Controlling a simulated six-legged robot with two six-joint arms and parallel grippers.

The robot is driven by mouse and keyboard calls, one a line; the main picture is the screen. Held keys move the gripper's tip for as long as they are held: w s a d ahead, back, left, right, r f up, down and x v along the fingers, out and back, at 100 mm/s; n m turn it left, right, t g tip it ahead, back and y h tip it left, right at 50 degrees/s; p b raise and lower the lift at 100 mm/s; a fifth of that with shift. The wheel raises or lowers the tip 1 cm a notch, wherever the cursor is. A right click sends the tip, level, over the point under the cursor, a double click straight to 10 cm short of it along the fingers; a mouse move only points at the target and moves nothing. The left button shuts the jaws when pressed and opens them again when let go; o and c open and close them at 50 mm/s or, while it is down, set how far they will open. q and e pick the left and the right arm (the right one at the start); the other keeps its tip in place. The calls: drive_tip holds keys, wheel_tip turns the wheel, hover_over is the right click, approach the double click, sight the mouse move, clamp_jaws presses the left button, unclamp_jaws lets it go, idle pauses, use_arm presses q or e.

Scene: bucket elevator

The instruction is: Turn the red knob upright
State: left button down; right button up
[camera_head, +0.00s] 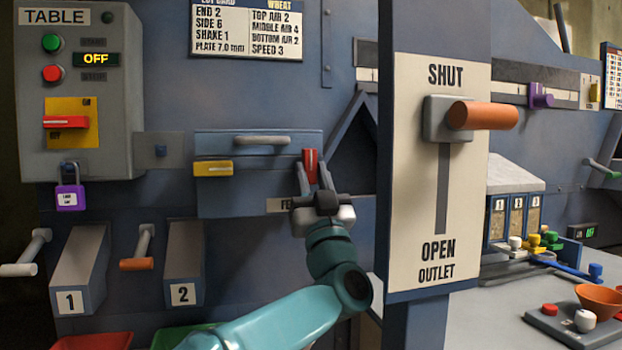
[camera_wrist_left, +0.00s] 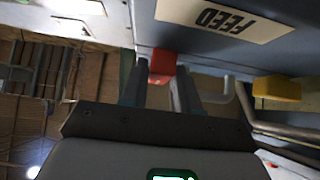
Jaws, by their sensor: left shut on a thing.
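The red knob (camera_head: 311,160) is at the right end of the feed box front, above the partly hidden "FE..." label. It looks upright in the head view. My left gripper (camera_head: 313,172) reaches up from below, with one finger on each side of the knob, shut on it. In the left wrist view the red knob (camera_wrist_left: 162,66) shows between the fingertips of the left gripper (camera_wrist_left: 160,78), close to the FEED label (camera_wrist_left: 225,18). Its lower part is hidden by the fingers. My right gripper is not in view.
Another red handle (camera_head: 66,122) lies level on a yellow plate of the TABLE box (camera_head: 110,140). A grey bar handle (camera_head: 262,140) and a yellow block (camera_head: 212,169) are left of the knob. The SHUT/OPEN outlet panel (camera_head: 470,215) stands close on the right.

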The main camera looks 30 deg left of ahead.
use_arm(q)
drive_tip(key=shift+r, duration=0.1)
idle(0.3)
drive_tip(key=c, duration=0.9)
unclamp_jaws()
drive_tip(key=shift+b+v, duration=0.3)
drive_tip(key=shift+v, duration=3.45)
drive_tip(key=shift+s+a, duration=0.1)
